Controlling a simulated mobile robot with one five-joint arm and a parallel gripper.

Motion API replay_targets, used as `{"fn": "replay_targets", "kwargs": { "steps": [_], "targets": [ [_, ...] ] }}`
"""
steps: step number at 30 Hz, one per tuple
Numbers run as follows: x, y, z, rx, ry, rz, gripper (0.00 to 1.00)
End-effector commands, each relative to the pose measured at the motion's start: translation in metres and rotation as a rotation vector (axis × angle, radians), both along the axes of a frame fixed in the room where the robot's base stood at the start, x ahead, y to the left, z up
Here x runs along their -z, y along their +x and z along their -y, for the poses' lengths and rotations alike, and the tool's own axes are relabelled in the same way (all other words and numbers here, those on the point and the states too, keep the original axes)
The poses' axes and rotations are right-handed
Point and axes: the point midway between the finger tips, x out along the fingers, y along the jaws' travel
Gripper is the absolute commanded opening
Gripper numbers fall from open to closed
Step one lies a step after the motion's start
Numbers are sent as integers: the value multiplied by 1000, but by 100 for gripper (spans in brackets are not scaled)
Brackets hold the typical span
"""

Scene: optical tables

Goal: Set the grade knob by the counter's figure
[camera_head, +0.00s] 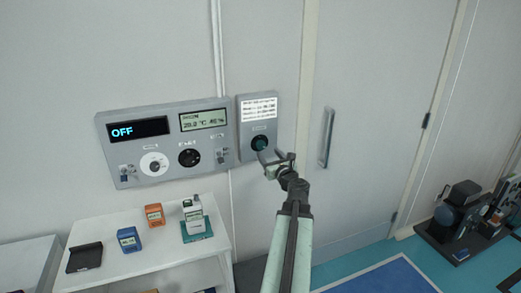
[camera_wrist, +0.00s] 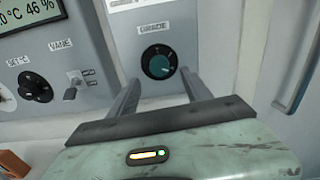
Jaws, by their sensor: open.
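The GRADE knob (camera_head: 259,143) is a round teal knob with a dark surround on a narrow grey wall panel. It faces me in the wrist view (camera_wrist: 159,65), below its GRADE label (camera_wrist: 154,27). My gripper (camera_head: 275,155) is open just in front of it. In the wrist view its fingers (camera_wrist: 160,80) stand apart, left and right below the knob; I cannot tell whether they touch it. A white handheld device (camera_head: 194,212), possibly the counter, stands on a teal base on the shelf. Its figure is too small to read.
A wider panel to the left has a blue OFF display (camera_head: 138,129), a climate screen (camera_head: 204,121), a white dial (camera_head: 154,163) and a black knob (camera_head: 189,157). Orange (camera_head: 154,214) and blue (camera_head: 128,240) devices sit on the shelf. A door handle (camera_head: 326,137) is right of my gripper.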

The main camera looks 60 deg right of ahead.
Motion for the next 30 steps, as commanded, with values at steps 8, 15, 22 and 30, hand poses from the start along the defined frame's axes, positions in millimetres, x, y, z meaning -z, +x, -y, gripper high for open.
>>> {"fn": "replay_targets", "kwargs": {
  "steps": [8,15,22,30],
  "targets": [
    [0,43,32,-3,-1,-1,57],
    [0,52,36,-4,-1,-1,57],
    [0,53,36,-4,-1,-1,18],
    [0,56,34,-9,-8,-7,0]
  ]
}}
